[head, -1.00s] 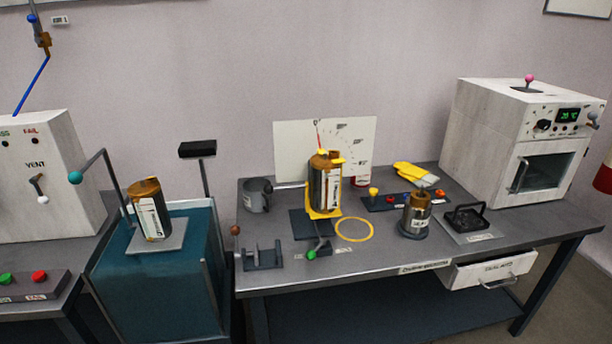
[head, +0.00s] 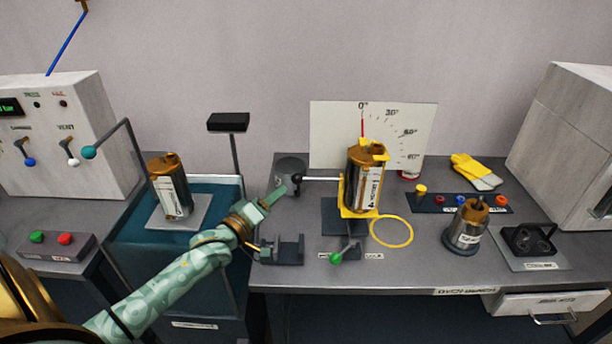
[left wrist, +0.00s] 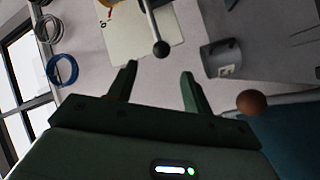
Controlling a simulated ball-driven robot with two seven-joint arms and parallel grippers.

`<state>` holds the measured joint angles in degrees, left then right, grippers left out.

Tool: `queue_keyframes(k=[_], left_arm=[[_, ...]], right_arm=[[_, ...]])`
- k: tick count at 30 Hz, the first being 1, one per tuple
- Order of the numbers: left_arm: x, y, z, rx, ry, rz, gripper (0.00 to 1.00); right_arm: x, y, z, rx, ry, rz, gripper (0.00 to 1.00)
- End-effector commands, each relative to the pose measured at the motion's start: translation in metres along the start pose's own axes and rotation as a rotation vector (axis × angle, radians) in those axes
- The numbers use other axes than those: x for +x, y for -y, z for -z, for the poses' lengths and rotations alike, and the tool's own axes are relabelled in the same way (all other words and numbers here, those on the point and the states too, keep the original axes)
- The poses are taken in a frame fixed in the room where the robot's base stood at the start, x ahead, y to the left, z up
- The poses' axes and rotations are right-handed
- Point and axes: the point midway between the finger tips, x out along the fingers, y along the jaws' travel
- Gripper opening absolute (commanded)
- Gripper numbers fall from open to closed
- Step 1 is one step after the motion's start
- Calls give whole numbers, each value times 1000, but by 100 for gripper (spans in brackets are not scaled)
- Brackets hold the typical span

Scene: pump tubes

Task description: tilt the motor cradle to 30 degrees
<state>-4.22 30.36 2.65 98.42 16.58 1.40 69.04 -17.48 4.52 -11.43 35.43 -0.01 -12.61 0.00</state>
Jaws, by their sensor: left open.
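The motor cradle (head: 346,207) is a yellow frame on a dark stand, with a brown-and-silver motor (head: 362,182) upright in it. A pale rod (head: 320,179) reaches left from the cradle to a black knob (head: 296,179). Behind it, a white angle board (head: 330,135) has a red pointer (head: 362,124) at 0°. A lever with a green knob (head: 335,258) is at the stand's front. My left gripper (head: 279,194) is open and empty, just left of the black knob. In the left wrist view, the black knob (left wrist: 161,49) lies ahead of the fingertips (left wrist: 158,70), apart from them.
A grey mug (head: 290,168) stands behind the knob; it also shows in the left wrist view (left wrist: 221,60). A dark bracket (head: 284,250) lies below my gripper. A yellow ring (head: 392,232) and a second motor (head: 467,228) are to the right. A brown ball (left wrist: 252,102) is near my right-hand finger.

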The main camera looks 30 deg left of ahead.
Motion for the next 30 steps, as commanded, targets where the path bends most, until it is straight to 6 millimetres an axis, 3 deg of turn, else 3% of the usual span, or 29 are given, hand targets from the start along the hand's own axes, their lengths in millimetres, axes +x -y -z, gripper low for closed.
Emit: queue_keyframes(k=[6, 13, 18, 27, 30], left_arm=[[59, 4, -2, 2, 0, 1, 50], [103, 4, -2, 3, 1, 2, 50], [118, 2, -1, 2, 1, 2, 50], [121, 1, -1, 2, 1, 2, 50], [120, 1, -1, 2, 1, 2, 25]], right_arm=[[22, 2, -6, 0, 15, 5, 0], [36, 3, -9, -1, 23, 8, 0], [40, 4, -10, -1, 25, 9, 0], [40, 3, -9, -1, 23, 9, 0], [40, 3, -9, -1, 23, 8, 0]])
